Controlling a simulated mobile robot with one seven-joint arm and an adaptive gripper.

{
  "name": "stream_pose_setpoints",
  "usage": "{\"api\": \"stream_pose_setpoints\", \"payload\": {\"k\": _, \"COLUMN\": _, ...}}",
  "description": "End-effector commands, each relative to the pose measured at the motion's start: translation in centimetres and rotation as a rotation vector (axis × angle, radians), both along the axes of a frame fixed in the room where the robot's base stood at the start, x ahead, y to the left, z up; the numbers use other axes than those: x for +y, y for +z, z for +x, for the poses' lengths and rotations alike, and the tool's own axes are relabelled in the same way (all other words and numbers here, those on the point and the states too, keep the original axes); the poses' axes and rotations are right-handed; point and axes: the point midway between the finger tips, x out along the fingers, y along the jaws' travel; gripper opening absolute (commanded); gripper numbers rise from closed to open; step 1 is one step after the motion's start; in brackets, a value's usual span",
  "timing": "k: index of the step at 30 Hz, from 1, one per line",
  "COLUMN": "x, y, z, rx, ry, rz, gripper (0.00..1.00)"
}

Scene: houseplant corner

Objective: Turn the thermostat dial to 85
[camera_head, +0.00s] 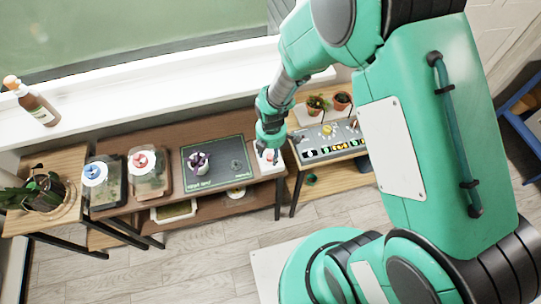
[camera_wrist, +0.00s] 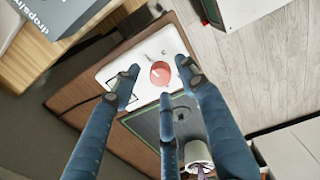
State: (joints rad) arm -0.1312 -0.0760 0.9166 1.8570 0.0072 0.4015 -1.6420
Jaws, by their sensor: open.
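The thermostat is a white panel (camera_wrist: 136,60) with a round salmon-red dial (camera_wrist: 160,73), seen in the wrist view. Small dark marks lie around the dial; I cannot read a number or make out its exact setting. In the head view the white panel (camera_head: 264,167) lies at the right end of the brown bench, partly hidden by my gripper (camera_head: 269,153). In the wrist view my gripper (camera_wrist: 158,88) is open above the panel, its dark blue fingers spread around the dial area with nothing held. Whether a fingertip touches the dial is unclear.
A dark mat (camera_head: 225,178) with a purple-and-white plant (camera_head: 199,163) lies left of the thermostat. Farther left are two clear containers with a red knob (camera_head: 141,160) and a blue knob (camera_head: 94,173). A control panel (camera_head: 318,153) and potted plants (camera_head: 316,104) stand right.

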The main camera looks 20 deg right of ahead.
Motion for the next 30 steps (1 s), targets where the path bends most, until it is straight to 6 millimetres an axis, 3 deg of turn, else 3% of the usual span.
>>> {"api": "stream_pose_setpoints", "payload": {"k": 13, "x": -0.01, "y": -0.78, "z": -0.03, "rx": 0.001, "ry": 0.000, "rz": 0.000, "gripper": 0.43}}
{"api": "stream_pose_setpoints", "payload": {"k": 14, "x": -0.01, "y": -0.78, "z": -0.03, "rx": 0.001, "ry": 0.000, "rz": 0.000, "gripper": 0.41}}
{"api": "stream_pose_setpoints", "payload": {"k": 20, "x": -0.01, "y": -0.78, "z": -0.03, "rx": 0.001, "ry": 0.000, "rz": 0.000, "gripper": 0.01}}
{"api": "stream_pose_setpoints", "payload": {"k": 30, "x": -0.03, "y": -0.75, "z": -0.05, "rx": 0.002, "ry": -0.020, "rz": -0.001, "gripper": 0.00}}
